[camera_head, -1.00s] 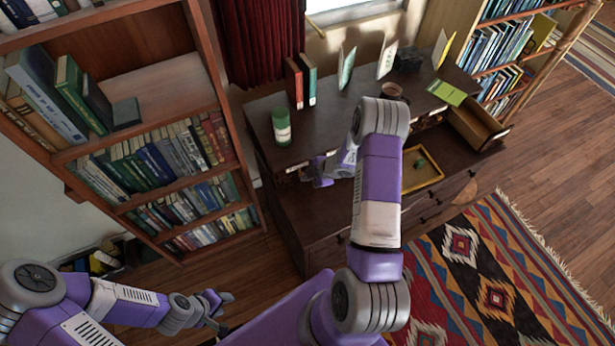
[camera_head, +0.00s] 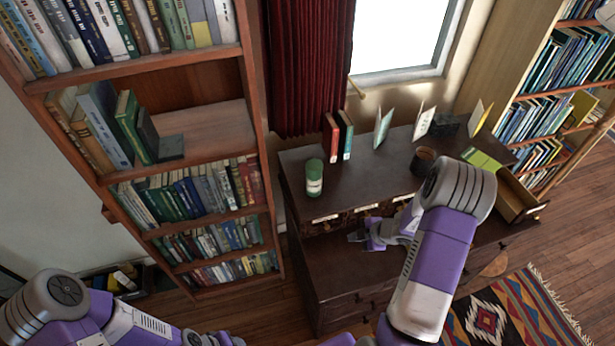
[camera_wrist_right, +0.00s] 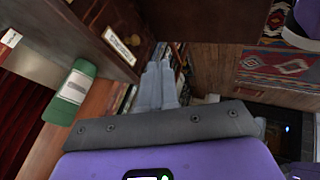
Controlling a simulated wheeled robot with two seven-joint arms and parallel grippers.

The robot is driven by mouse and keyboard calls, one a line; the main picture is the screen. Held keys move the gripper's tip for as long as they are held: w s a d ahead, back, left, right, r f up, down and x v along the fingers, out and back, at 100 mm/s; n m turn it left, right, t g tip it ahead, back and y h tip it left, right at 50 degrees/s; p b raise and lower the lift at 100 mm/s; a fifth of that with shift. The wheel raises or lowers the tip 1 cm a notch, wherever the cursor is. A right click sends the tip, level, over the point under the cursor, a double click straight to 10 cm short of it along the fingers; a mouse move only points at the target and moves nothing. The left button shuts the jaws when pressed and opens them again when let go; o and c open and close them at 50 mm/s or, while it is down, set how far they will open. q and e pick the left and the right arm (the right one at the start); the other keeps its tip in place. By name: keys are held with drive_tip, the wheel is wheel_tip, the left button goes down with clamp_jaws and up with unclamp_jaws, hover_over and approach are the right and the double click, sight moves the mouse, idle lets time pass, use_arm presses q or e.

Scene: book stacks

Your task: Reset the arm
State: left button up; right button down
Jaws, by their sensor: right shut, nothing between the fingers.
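My right arm reaches over the dark wooden desk in the head view. Its gripper (camera_head: 358,236) is over the desk's lower surface, in front of the raised shelf with small labelled drawers. Its fingers are together with nothing between them; they also show in the right wrist view (camera_wrist_right: 157,85). My left arm is low at the left of the head view, and its fingers are cut off by the bottom edge.
A green can (camera_head: 314,178) stands on the desk's raised top (camera_head: 375,170). Red and green books (camera_head: 338,136), upright cards and a brown mug (camera_head: 423,160) are further along. A bookcase (camera_head: 200,148) stands left. A patterned rug (camera_head: 520,318) covers the floor at right.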

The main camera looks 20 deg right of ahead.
drive_tip(key=a+f+m+b, duration=0.1)
drive_tip(key=a+f+m, duration=0.2)
drive_tip(key=a, duration=0.2)
drive_tip(key=a+f+m+g+b, duration=0.1)
drive_tip(key=a+f+m, duration=0.1)
drive_tip(key=a+m, duration=0.1)
drive_tip(key=a+f+m+b, duration=0.1)
drive_tip(key=a+f+m, duration=0.2)
drive_tip(key=a, duration=0.3)
drive_tip(key=shift+s+a+f, duration=0.3)
drive_tip(key=shift+f, duration=0.05)
drive_tip(key=s+a+f+m+g+b, duration=0.3)
drive_tip(key=s+a+f+m+g, duration=0.2)
drive_tip(key=s+a+m, duration=0.4)
drive_tip(key=s+a+f, duration=0.1)
drive_tip(key=s+a, duration=0.1)
drive_tip(key=s, duration=0.1)
drive_tip(key=shift+a, duration=0.3)
